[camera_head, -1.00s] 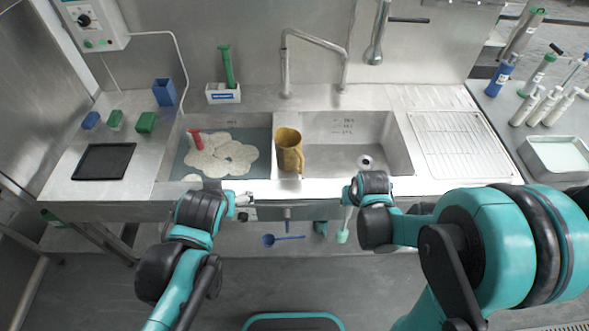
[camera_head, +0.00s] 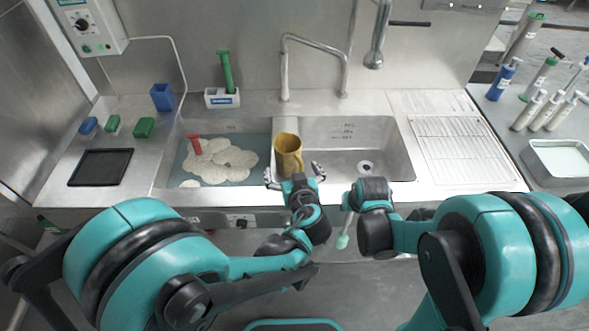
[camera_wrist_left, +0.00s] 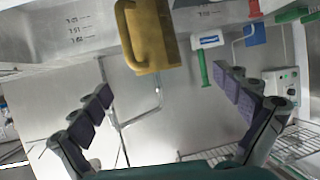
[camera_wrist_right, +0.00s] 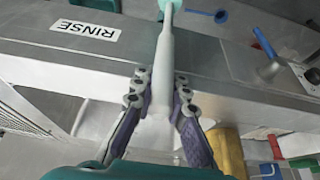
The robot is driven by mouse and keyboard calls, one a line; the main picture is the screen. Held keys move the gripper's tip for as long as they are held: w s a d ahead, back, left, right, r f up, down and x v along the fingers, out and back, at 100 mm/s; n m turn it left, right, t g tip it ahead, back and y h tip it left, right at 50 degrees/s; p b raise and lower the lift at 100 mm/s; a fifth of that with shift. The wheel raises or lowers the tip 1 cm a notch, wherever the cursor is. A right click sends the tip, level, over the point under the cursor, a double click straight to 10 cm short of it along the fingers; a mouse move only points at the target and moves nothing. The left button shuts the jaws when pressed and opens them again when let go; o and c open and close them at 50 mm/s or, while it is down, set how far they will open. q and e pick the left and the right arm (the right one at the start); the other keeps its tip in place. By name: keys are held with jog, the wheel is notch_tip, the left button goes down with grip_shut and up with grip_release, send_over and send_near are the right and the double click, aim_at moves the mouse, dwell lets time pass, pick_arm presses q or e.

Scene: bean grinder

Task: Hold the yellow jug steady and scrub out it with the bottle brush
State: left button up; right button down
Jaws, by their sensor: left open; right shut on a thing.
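The yellow jug (camera_head: 287,148) stands upright at the divider between the two sink basins. Its handle is on the right in the head view. My left gripper (camera_head: 293,174) is open at the front of the jug, with its fingers spread wide. In the left wrist view the jug (camera_wrist_left: 150,40) is ahead of the open fingers (camera_wrist_left: 166,108), with a gap between. My right gripper (camera_wrist_right: 160,92) is shut on the pale handle of the bottle brush (camera_wrist_right: 164,60). The brush's mint-green end (camera_head: 342,242) hangs down before the counter front in the head view.
The left basin (camera_head: 176,164) holds foamy water and a red-handled thing (camera_head: 194,144). The right basin (camera_head: 390,150) is empty, with a drain. A faucet (camera_head: 284,70) stands behind the jug. A green-handled brush (camera_head: 227,72) stands in a white holder at the back.

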pick_arm(q)
jog(key=b, duration=0.3)
send_near(286, 145)
jog(key=x, duration=0.5)
jog(key=shift+a+f, duration=0.1)
jog(key=shift+f, duration=0.05)
jog(key=c, duration=1.2)
